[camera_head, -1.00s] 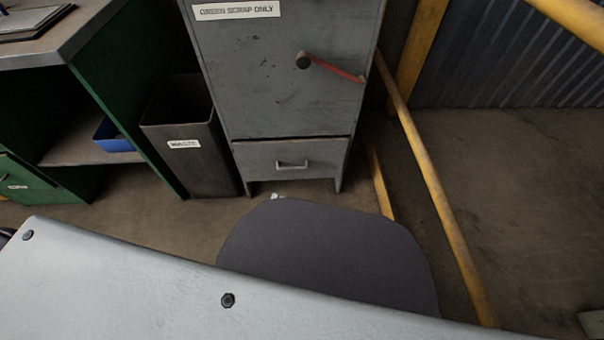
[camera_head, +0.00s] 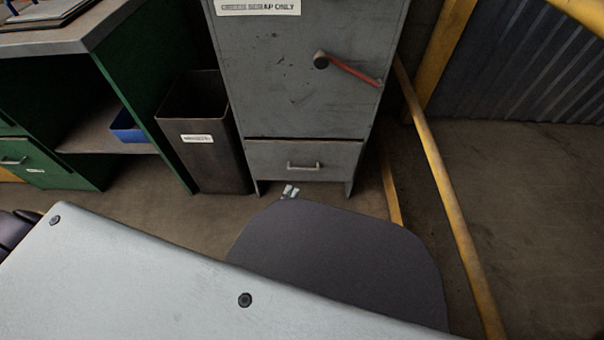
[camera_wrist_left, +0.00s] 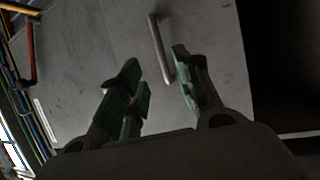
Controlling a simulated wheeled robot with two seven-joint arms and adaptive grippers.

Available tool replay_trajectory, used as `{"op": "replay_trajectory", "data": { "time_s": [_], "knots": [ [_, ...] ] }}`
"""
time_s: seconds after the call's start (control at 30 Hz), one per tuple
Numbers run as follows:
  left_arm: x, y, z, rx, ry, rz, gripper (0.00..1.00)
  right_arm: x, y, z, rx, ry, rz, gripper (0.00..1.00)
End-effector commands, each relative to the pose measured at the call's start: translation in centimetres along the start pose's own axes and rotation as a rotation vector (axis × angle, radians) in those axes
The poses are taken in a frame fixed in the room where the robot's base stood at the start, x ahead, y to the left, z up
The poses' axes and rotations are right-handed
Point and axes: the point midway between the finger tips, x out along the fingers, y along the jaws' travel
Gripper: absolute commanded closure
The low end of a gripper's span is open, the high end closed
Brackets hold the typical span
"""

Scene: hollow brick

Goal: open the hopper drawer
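The grey hopper cabinet (camera_head: 290,90) stands upright ahead of me. Its drawer (camera_head: 270,163) is at the bottom and looks closed, with a dark gap along its top edge. A metal bar handle (camera_head: 303,166) is on the drawer front. My left gripper (camera_head: 290,191) shows only its pale fingertips, just below the handle; the rest is hidden behind my own body. In the left wrist view the gripper (camera_wrist_left: 156,62) is open. The handle (camera_wrist_left: 158,45) lies ahead, nearer the right finger; I cannot tell if they touch. My right gripper is out of view.
A dark waste bin (camera_head: 205,160) stands close left of the cabinet, beside a green workbench (camera_head: 130,90) with a blue tray (camera_head: 128,127). A red lever (camera_head: 355,71) is on the cabinet front. A yellow rail (camera_head: 445,190) runs along the right, with bare floor (camera_head: 540,200) beyond.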

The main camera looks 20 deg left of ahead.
Motion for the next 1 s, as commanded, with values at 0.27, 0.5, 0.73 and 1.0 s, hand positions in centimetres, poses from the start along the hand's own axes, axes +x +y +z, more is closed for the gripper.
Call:
{"op": "replay_trajectory", "data": {
  "time_s": [0.27, 0.5, 0.73, 1.0],
  "knots": [
    [3.8, -0.1, 0.0, 0.0, 0.001, 0.002, 0.66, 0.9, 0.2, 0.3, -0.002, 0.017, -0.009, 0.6],
    [6.9, -0.2, 0.0, 0.0, 0.0, 0.0, 0.66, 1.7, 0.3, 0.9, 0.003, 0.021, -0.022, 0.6],
    [9.4, -0.2, 0.0, 0.0, 0.0, 0.0, 0.66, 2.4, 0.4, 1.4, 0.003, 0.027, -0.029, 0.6],
    [10.4, -0.1, 0.0, 0.0, 0.0, -0.001, 0.66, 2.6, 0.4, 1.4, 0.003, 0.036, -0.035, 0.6]
  ]
}}
